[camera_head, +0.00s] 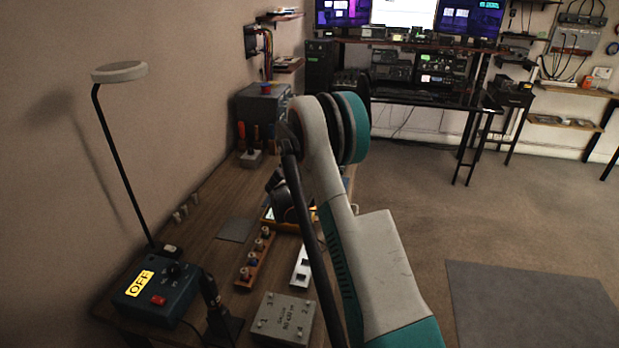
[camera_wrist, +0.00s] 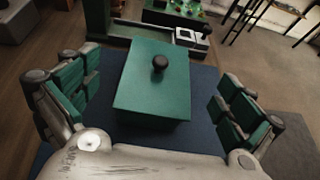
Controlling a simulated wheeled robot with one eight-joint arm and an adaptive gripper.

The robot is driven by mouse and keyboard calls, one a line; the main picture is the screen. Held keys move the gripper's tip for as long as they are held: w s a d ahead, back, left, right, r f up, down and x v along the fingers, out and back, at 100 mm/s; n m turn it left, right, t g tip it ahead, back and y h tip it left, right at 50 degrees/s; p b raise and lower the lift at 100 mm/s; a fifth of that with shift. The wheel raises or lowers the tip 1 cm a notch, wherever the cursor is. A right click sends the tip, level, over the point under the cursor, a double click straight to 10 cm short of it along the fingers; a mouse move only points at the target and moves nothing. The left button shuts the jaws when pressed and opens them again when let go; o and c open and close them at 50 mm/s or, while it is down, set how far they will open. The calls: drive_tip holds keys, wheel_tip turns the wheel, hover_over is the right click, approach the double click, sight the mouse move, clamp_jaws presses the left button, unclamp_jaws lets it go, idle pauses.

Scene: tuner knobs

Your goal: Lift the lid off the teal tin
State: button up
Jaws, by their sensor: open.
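The teal tin (camera_wrist: 150,120) shows in the wrist view, on a dark blue mat (camera_wrist: 203,80). Its flat teal lid (camera_wrist: 140,82) is on top, with a round black knob (camera_wrist: 159,64) near the middle. My gripper (camera_wrist: 160,105) is open, its green-padded fingers to the left and right of the tin, with a gap on both sides. In the wrist view the fingers touch neither the tin nor the knob. In the head view my arm hides the tin, and my fingertips cannot be made out.
The head view shows a blue box marked OFF (camera_head: 157,293), a lamp (camera_head: 119,72), a wooden knob rack (camera_head: 255,256) and a grey metal box (camera_head: 284,318) on the bench. A green tray (camera_wrist: 130,33) with a white piece lies beyond the tin. Open floor is right of the bench.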

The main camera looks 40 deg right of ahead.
drive_tip(key=b+x, duration=0.2)
drive_tip(key=x, duration=0.3)
drive_tip(key=shift+s+d+f, duration=0.1)
drive_tip(key=shift+w+d, duration=0.25)
drive_tip(key=shift+w, duration=0.05)
drive_tip(key=c, duration=1.1)
